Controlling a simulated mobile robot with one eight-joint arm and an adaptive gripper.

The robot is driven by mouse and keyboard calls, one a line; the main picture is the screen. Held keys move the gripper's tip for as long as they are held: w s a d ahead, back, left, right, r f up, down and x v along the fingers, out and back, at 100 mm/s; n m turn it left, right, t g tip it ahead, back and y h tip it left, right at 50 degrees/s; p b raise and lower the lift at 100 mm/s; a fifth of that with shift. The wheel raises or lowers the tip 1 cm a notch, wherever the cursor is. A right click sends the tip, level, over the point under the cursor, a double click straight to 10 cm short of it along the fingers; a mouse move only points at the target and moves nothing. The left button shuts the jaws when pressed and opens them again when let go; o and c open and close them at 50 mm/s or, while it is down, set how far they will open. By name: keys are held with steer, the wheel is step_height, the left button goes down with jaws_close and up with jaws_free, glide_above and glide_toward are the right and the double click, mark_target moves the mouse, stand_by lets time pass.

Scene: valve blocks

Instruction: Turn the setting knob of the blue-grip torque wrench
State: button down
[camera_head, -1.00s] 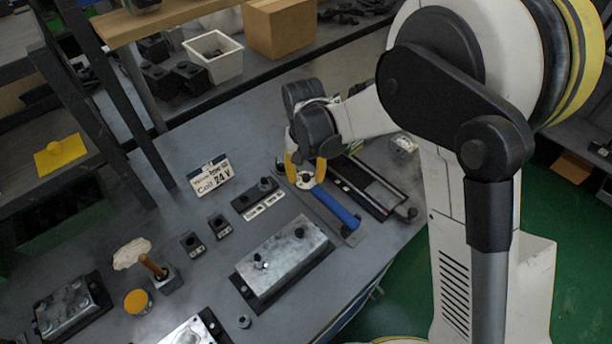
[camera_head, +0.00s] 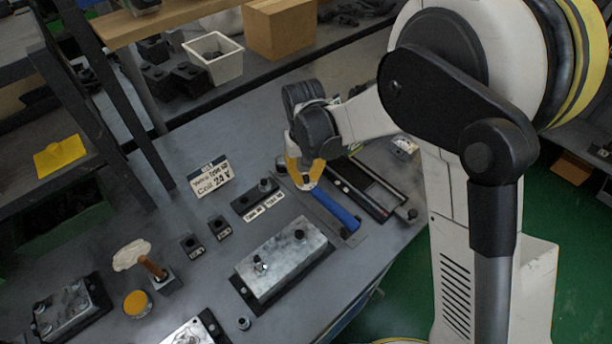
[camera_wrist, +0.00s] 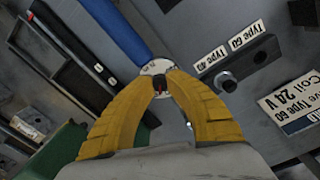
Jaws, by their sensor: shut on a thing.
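The torque wrench with the blue grip (camera_head: 334,209) lies on the grey bench; its blue grip also shows at the top of the wrist view (camera_wrist: 117,28). My gripper (camera_head: 305,178) has yellow fingers and points down at that end of the wrench. In the wrist view its fingertips (camera_wrist: 160,86) are closed on the knob from both sides. The fingers partly hide the knob, and the arm hides some of the bench behind it.
A dark tray (camera_head: 365,190) lies close beside the wrench. On its other side are a dark block with labels (camera_head: 255,198) and a "Coil 24 V" sign (camera_head: 211,180). A metal valve block (camera_head: 282,258) stands nearer the front. A white bin (camera_head: 215,62) stands behind.

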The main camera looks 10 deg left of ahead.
mark_target(306, 178)
steer(key=n, duration=0.7)
stand_by(0.6)
steer(key=c, duration=1.3)
jaws_free()
step_height(306, 178, up, 12)
steer(key=shift+s+r, duration=0.1)
